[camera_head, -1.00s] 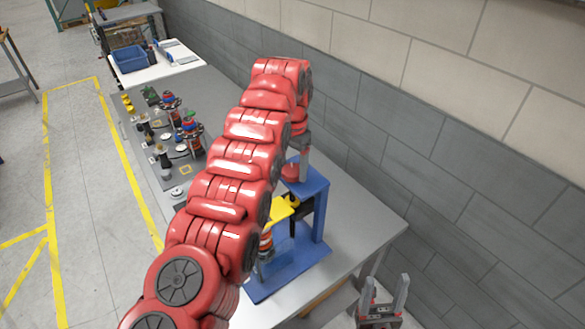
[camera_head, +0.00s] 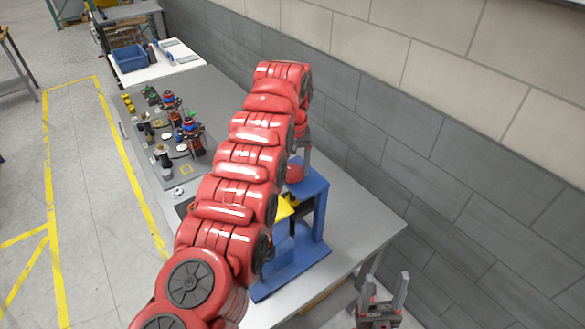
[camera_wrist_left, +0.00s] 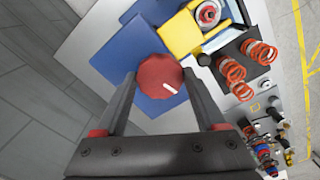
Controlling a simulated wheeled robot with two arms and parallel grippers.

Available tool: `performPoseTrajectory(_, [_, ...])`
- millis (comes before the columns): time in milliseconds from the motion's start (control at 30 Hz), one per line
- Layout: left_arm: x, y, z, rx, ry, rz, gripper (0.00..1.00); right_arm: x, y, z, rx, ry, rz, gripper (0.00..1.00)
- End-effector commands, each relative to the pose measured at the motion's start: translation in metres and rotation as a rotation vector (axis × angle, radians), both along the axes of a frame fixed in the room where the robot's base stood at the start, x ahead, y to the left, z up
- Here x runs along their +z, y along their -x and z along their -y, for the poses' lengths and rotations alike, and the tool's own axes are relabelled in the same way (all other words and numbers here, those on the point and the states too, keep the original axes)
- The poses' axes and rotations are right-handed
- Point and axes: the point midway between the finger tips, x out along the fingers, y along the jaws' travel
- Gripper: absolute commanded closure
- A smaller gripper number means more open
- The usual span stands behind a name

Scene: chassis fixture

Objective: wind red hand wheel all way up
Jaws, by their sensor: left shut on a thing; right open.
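The red hand wheel (camera_wrist_left: 160,76) with a white pointer line sits on top of the blue press frame (camera_wrist_left: 131,48) in the left wrist view. The line points toward the lower right of that picture. My left gripper (camera_wrist_left: 160,82) is shut on the wheel, one finger at each side of its rim. In the head view the wheel (camera_head: 294,172) shows partly on the blue frame (camera_head: 316,190), below my red left arm, which hides much of the fixture. A yellow part (camera_head: 286,206) shows under the frame's top. My right gripper (camera_head: 384,292) is open and empty at the lower right.
Orange coil springs (camera_wrist_left: 232,71) lie near the fixture. Farther along the grey table (camera_head: 357,232) stand several small spring assemblies (camera_head: 190,132), with a blue bin (camera_head: 130,57) at the far end. A grey block wall (camera_head: 450,170) runs along the right.

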Motion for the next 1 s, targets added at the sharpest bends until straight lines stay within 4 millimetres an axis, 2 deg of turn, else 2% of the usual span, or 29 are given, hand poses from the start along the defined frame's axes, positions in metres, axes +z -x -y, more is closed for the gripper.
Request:
performPoseTrajectory(800, [0.001,0.0,0.0,1.051,0.001,0.0,0.9,0.023,0.0,0.0,0.0,0.0,0.0,0.42])
performPoseTrajectory(1000, [0.001,0.0,-0.001,1.21,0.001,0.0,0.9,0.024,0.0,0.0,0.0,0.0,0.0,0.42])
